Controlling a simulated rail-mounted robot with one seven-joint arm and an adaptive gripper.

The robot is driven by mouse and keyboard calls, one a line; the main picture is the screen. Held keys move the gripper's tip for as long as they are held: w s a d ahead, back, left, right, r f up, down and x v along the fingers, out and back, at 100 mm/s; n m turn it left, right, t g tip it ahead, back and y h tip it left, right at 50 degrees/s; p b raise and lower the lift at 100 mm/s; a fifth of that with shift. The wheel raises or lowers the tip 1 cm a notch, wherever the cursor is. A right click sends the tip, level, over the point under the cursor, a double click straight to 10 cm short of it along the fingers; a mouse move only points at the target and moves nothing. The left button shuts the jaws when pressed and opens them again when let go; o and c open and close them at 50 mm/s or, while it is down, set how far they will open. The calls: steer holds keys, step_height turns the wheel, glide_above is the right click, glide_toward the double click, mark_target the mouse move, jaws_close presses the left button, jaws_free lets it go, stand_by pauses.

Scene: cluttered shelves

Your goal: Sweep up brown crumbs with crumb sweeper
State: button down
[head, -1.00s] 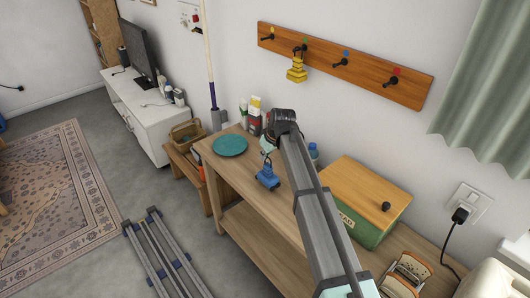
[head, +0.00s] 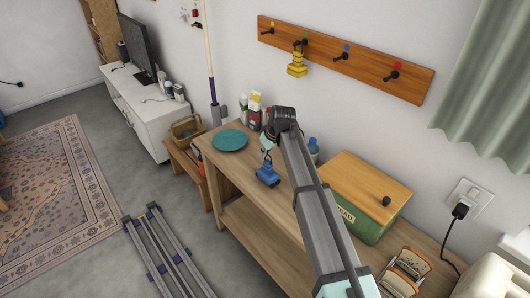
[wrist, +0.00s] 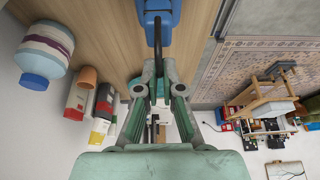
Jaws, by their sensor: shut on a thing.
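The crumb sweeper is a blue block with a dark handle (head: 268,176). My gripper (head: 267,151) is shut on the handle above the blue body. The sweeper is over the wooden table, right of the teal plate. I cannot tell whether its underside touches the tabletop. In the wrist view, the sweeper's blue body (wrist: 160,12) is at the top edge, and its black handle runs down between the closed fingers of my gripper (wrist: 158,72). I cannot make out any brown crumbs in either view.
The teal plate (head: 230,140) lies at the table's left end. Cartons (head: 254,110) and a blue bottle (head: 313,147) stand along the wall side. A bread box (head: 370,190) and toaster (head: 408,268) are to the right. A hook rack (head: 345,60) holds a yellow item (head: 297,65).

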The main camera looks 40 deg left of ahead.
steer(key=shift+f, duration=0.55)
steer(key=shift+a, duration=0.15)
steer(key=shift+w+a+r, duration=0.1)
steer(key=shift+w+a, duration=0.05)
steer(key=shift+a, duration=0.45)
steer(key=shift+w+a, duration=0.15)
steer(key=shift+a, duration=0.45)
steer(key=shift+w+a+b, duration=0.6)
steer(key=shift+w+a, duration=0.05)
steer(key=shift+a, duration=3.3)
steer(key=shift+s+d, duration=0.3)
steer(key=shift+d, duration=1.5)
steer(key=shift+s+d, duration=0.35)
steer(key=shift+d, duration=1.4)
steer(key=shift+s+d, duration=0.3)
steer(key=shift+d, duration=1.5)
steer(key=shift+r, duration=0.1)
